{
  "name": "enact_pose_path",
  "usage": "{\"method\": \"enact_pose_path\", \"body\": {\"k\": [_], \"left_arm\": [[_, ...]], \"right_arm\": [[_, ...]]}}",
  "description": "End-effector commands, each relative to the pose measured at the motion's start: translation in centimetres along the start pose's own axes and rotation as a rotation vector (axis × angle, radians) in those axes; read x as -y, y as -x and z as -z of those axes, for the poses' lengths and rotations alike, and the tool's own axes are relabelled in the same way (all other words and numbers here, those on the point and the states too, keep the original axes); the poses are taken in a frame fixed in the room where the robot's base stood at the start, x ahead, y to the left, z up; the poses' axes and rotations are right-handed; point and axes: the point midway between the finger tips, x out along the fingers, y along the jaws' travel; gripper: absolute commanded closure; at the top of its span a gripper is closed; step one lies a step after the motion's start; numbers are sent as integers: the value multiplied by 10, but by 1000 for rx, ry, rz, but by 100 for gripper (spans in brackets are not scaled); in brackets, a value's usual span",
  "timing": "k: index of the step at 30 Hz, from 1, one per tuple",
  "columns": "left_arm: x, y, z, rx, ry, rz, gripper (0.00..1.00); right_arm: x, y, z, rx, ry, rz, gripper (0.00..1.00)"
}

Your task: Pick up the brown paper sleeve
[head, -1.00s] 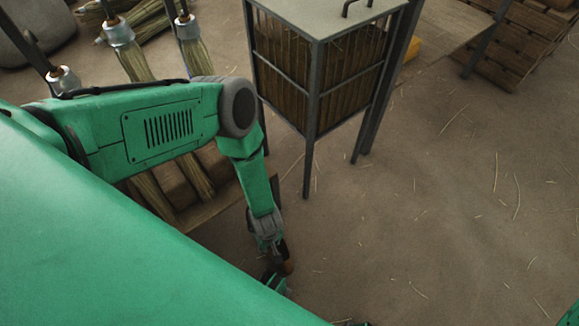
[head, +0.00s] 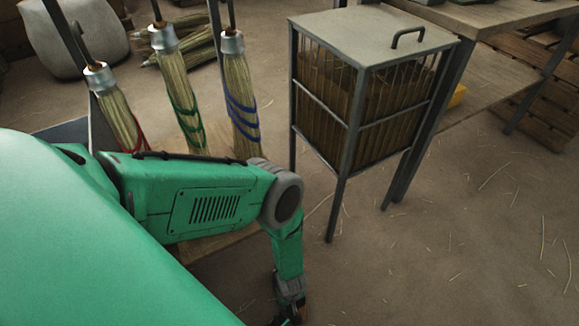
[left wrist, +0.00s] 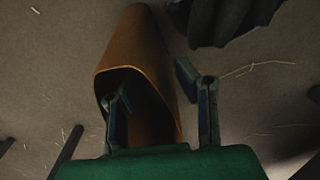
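The brown paper sleeve (left wrist: 143,50) is a tapered tube in the left wrist view, its dark open end toward me. My left gripper (left wrist: 150,84) is open around one side of it: one finger reaches into the sleeve's mouth and the other is outside, to the right of the wall. A gap seems to show between the outer finger and the paper; contact is unclear. In the head view my left gripper (head: 290,302) is low at the bottom edge, its fingers cut off. My right gripper is out of view.
Three hanging straw bundles (head: 182,90) carry red, green and blue bands at the upper left. Straw-strewn floor (head: 480,240) is open at the right.

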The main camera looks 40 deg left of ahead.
Motion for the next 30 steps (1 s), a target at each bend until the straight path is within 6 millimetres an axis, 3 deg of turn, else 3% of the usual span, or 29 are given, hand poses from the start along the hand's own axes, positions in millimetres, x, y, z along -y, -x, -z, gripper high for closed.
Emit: {"method": "enact_pose_path", "body": {"k": [3, 11, 14, 25, 30], "left_arm": [[0, -12, 1, -1, -1, -1, 72], [0, -11, 1, -1, 0, -1, 72], [0, -11, 1, -1, 0, 0, 100], [0, -10, 1, -1, 0, 0, 100], [0, 9, 1, -1, 2, 0, 100]], "right_arm": [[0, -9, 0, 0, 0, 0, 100], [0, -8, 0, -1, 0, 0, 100], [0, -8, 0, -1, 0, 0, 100], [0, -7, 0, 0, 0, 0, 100], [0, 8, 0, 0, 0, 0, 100]]}}
